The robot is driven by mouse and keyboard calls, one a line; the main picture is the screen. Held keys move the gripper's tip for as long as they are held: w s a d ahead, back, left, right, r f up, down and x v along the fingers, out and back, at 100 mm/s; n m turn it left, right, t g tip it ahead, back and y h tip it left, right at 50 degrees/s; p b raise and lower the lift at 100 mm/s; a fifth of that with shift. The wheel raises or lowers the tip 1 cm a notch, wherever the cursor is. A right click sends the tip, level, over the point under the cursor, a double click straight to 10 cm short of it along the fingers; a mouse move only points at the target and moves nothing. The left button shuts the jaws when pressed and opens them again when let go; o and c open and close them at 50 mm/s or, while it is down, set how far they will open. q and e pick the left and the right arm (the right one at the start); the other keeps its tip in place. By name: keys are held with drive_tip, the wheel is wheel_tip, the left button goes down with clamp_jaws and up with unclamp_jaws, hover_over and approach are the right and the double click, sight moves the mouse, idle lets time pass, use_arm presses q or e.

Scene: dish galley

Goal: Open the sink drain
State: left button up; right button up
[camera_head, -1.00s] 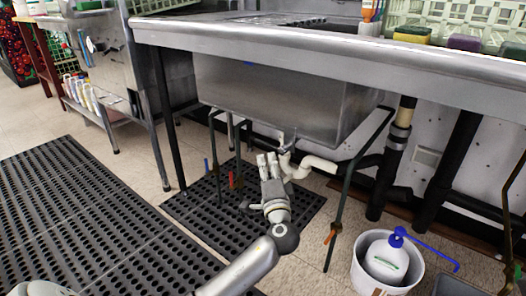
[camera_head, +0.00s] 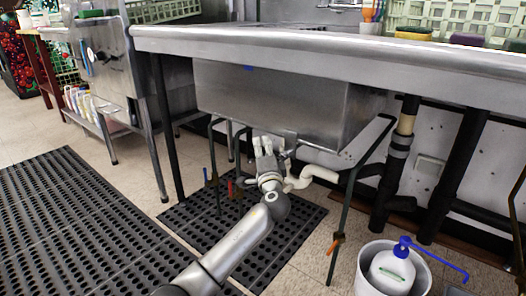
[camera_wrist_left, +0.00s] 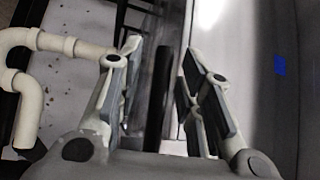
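The steel sink basin (camera_head: 285,100) hangs under the counter, and a white drain pipe (camera_head: 318,172) bends below it. A small grey fitting (camera_head: 286,147) at the basin's underside is partly hidden by my gripper; I cannot make out a drain handle clearly. My left gripper (camera_head: 264,143) points up just under the basin, beside this fitting. In the left wrist view its fingers (camera_wrist_left: 163,50) are apart, with a dark upright bar (camera_wrist_left: 161,85) showing between them; I cannot tell whether it is between the fingers or behind them. The white pipe (camera_wrist_left: 28,95) is at left there. My right gripper is out of view.
Thin dark legs (camera_head: 348,205) and pipes with orange, red and blue valve handles stand around the basin. A white bucket (camera_head: 366,270) with a blue-topped pump bottle (camera_head: 391,268) is at lower right. Black perforated mats (camera_head: 75,215) cover the floor.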

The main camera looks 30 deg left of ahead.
use_arm(q)
clamp_jaws()
idle(0.3)
